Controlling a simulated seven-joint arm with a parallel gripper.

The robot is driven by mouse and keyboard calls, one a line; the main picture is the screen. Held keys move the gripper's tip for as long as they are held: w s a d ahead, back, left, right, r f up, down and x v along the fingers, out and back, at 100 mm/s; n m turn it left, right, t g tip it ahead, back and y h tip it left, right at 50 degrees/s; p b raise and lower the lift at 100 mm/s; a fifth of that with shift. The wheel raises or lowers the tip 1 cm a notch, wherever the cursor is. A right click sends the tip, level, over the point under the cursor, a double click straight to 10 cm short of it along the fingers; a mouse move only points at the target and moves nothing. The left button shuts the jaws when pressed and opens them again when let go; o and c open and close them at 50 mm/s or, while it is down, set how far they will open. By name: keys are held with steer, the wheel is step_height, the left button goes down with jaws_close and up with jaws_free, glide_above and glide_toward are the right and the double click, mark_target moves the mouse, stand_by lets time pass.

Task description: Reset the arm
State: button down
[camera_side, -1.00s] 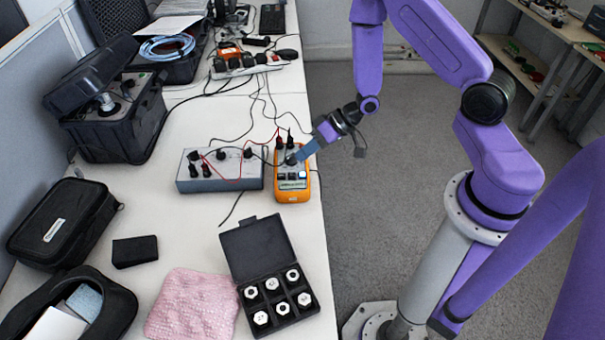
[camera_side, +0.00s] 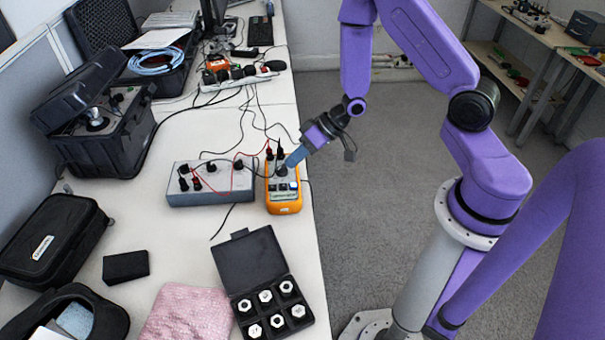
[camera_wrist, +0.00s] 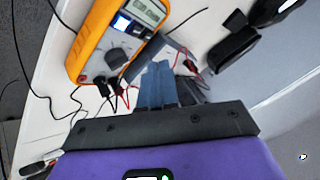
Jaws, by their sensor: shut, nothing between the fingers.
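My gripper (camera_side: 289,163) has blue fingers and is shut with nothing between them. In the side view it points down and left at the upper part of an orange multimeter (camera_side: 283,208), with its tips close to the dial. I cannot tell from that view whether they touch it. In the wrist view the closed fingers (camera_wrist: 159,66) appear beside the orange multimeter (camera_wrist: 92,45), to the right of its dark dial (camera_wrist: 116,58). The multimeter lies on the white table (camera_side: 180,235), with leads plugged in at its dial end.
A grey box with black terminals (camera_side: 210,195) is left of the multimeter, joined by red and black leads. An open black case (camera_side: 245,263) of hex-shaped pieces, a pink cloth (camera_side: 187,315) and black pouch (camera_side: 50,240) lie nearer. Bare floor (camera_side: 375,210) is right.

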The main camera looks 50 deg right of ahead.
steer(key=s+a+r+n+g+h, duration=0.2)
steer(key=s+a+r+n+h, duration=0.35)
steer(key=r, duration=0.45)
steer(key=s+d+r+n+g, duration=0.1)
steer(key=s+r, duration=0.3)
steer(key=s, duration=0.6)
steer(key=s+d+r+n+g, duration=0.2)
steer(key=s+r+n, duration=0.2)
steer(key=s, duration=0.6)
steer(key=shift+r+h, duration=0.35)
steer(key=shift+r, duration=0.2)
steer(key=shift+d, duration=0.1)
